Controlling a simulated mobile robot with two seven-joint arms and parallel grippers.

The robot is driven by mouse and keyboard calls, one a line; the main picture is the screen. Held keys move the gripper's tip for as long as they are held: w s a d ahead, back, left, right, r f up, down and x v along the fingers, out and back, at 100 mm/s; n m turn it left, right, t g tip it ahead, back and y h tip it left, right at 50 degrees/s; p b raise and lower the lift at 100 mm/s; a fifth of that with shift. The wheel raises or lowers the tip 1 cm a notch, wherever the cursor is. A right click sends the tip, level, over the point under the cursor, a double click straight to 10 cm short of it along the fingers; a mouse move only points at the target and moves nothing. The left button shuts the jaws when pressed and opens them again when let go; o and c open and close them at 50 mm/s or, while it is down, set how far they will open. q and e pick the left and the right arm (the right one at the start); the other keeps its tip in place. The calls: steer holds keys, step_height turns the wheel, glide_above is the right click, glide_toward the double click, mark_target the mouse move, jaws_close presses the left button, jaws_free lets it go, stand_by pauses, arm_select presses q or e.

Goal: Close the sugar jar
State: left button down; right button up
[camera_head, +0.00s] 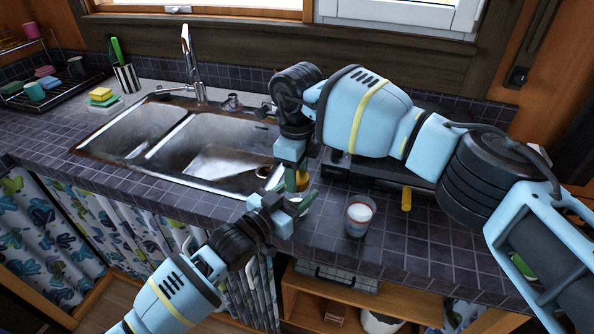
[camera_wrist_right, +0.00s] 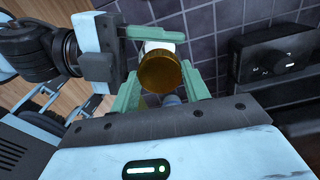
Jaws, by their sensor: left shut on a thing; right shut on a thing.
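The sugar jar (camera_head: 296,204), a small whitish vessel, is at the counter's front part and mostly hidden by my grippers. My left gripper (camera_head: 290,208) is shut on it from the side. My right gripper (camera_head: 299,181) points down from above and is shut on the gold lid (camera_head: 302,180). In the right wrist view the round gold lid (camera_wrist_right: 160,71) sits between the green fingertips of my right gripper (camera_wrist_right: 160,76), with the white jar (camera_wrist_right: 168,46) just behind it. The lid is over the jar; I cannot tell whether they touch.
A clear glass with white contents (camera_head: 358,216) stands on the tiled counter (camera_head: 335,250) just right of the jar. A yellow cylinder (camera_head: 406,199) is farther right, by a black stove (camera_head: 375,171). A double sink (camera_head: 215,145) lies behind left. The counter's front edge is close.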

steer(key=m, duration=0.6)
steer(key=shift+m, duration=0.3)
steer(key=m, duration=0.7)
steer(key=shift+m, duration=0.3)
steer(key=o, duration=1.1)
steer(key=shift+r, duration=2.25)
steer(key=shift+c, duration=0.6)
